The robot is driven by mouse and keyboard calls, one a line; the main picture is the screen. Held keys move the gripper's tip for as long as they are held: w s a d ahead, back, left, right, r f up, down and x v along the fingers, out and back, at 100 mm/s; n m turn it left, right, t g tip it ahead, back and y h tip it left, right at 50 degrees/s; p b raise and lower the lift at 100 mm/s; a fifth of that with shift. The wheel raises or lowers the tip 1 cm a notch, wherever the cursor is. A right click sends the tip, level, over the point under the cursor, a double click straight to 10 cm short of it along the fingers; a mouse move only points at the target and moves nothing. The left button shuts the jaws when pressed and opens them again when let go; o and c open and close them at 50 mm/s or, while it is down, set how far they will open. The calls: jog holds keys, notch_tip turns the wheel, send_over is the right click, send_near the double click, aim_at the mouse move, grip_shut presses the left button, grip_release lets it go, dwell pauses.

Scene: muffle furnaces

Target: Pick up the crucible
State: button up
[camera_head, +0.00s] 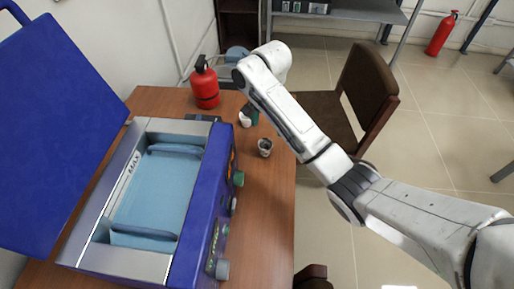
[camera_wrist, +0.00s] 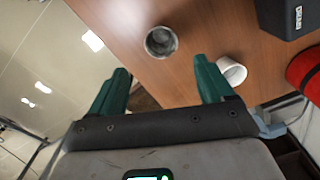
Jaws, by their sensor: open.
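A small grey cup (camera_head: 265,147), crucible-like, stands upright on the brown table near its right edge. In the wrist view the grey cup (camera_wrist: 161,42) lies just beyond the gap between my fingers, its round opening facing the camera. A white cup (camera_wrist: 232,70) is beside my right-hand finger in that view; it also shows in the head view (camera_head: 245,119). I cannot tell for certain which cup is the crucible. My gripper (camera_wrist: 162,78) has green fingers, wide apart and empty. In the head view it is mostly hidden by my arm.
A red extinguisher (camera_head: 205,85) stands at the back of the table. A dark box (camera_wrist: 290,18) is near the cups. A brown chair (camera_head: 355,95) stands beyond the table's right edge.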

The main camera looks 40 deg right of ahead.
aim_at(265, 142)
jog(key=f, duration=1)
jog(key=shift+a, duration=0.3)
jog(key=c, duration=1)
jog(key=shift+c, duration=0.2)
jog(key=shift+r, duration=0.6)
jog(key=s+d+r+p, duration=0.3)
jog(key=s+r+p, duration=0.6)
jog(key=s+r, duration=0.2)
jog(key=s, duration=0.2)
jog(key=shift+s+d+r+p, duration=0.2)
jog(key=shift+s+r+p, duration=0.1)
jog(key=shift+r, duration=0.05)
